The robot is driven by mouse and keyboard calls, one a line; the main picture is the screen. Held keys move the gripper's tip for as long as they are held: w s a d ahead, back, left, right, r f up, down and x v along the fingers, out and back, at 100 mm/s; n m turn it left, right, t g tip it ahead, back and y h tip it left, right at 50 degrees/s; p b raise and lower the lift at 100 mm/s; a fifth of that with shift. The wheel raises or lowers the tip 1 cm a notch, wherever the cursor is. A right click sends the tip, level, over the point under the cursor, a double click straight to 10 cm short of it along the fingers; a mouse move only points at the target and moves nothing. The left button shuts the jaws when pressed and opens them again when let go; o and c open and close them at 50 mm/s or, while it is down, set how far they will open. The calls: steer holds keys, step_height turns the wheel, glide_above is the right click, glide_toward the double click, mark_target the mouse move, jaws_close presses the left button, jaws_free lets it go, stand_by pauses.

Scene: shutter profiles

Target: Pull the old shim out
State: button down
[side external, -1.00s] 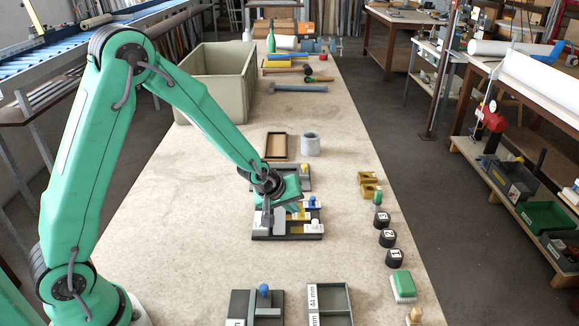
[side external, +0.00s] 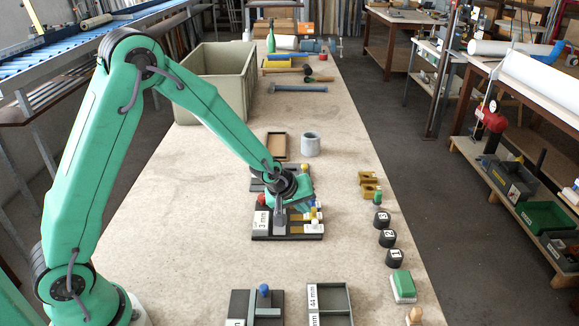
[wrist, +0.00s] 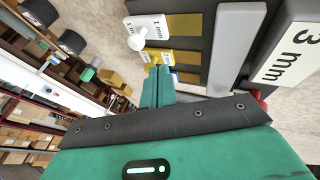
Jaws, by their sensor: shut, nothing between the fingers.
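A dark fixture (side external: 262,237) with a white "3 mm" label (side external: 262,221) stands on the bench under my gripper. In the wrist view its label (wrist: 290,53) is at the right, beside a grey bar (wrist: 234,47). A blue bit shows further down, mostly hidden. I cannot tell which shim is the old one. My gripper (wrist: 158,75) is shut and empty, its fingertips close to the yellow tab.
Black numbered knobs (side external: 388,238) line the right side of the bench. A grey cup (side external: 311,144) and a shallow box (side external: 277,146) stand behind. A large bin (side external: 216,80) is at the back left.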

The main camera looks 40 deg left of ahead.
steer(key=s+a, duration=0.1)
steer(key=s+a+r, duration=0.1)
steer(key=shift+s+a, duration=0.1)
steer(key=shift+s, duration=0.3)
steer(key=v, duration=0.9)
steer(key=shift+s+d+r, duration=0.2)
steer(key=shift+d, duration=0.1)
steer(key=shift+r, duration=0.1)
stand_by(0.3)
steer(key=s+a+r+m, duration=0.1)
steer(key=s+r+m, duration=0.3)
steer(key=s, duration=0.6)
steer(key=s+a+r+m+g, duration=0.1)
steer(key=s+r+m, duration=0.4)
steer(key=s+r, duration=0.3)
steer(key=s, duration=0.2)
steer(key=shift+s, duration=0.35)
